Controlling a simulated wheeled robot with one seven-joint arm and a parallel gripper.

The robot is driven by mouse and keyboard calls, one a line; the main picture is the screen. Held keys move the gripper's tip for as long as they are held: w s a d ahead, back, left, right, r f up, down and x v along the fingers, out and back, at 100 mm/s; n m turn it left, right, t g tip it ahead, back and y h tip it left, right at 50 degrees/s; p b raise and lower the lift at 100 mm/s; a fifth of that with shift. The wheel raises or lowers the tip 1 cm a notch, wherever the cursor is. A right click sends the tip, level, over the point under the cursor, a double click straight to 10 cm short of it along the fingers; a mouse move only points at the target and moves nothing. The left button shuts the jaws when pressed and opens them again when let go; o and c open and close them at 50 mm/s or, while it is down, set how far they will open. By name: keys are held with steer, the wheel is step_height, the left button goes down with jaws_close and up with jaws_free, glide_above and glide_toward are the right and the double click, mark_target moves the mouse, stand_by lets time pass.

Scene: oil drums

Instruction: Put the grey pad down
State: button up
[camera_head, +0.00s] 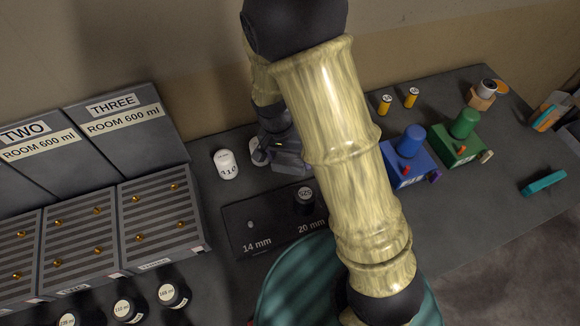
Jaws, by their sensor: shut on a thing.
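My gripper (284,150) is at the back middle of the bench, partly hidden behind my arm. It is shut on a dark grey piece (291,162), which looks like the grey pad. The piece is small and dark here, and its outline is hard to make out. I cannot tell whether it touches the bench top.
A white labelled cylinder (226,164) stands left of my gripper. A dark board (262,226) marked 14 mm and 20 mm lies in front. Blue (412,166) and green (458,146) units stand to the right. Slatted trays (160,222) fill the left. My arm covers the middle.

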steer(key=shift+r, duration=1.25)
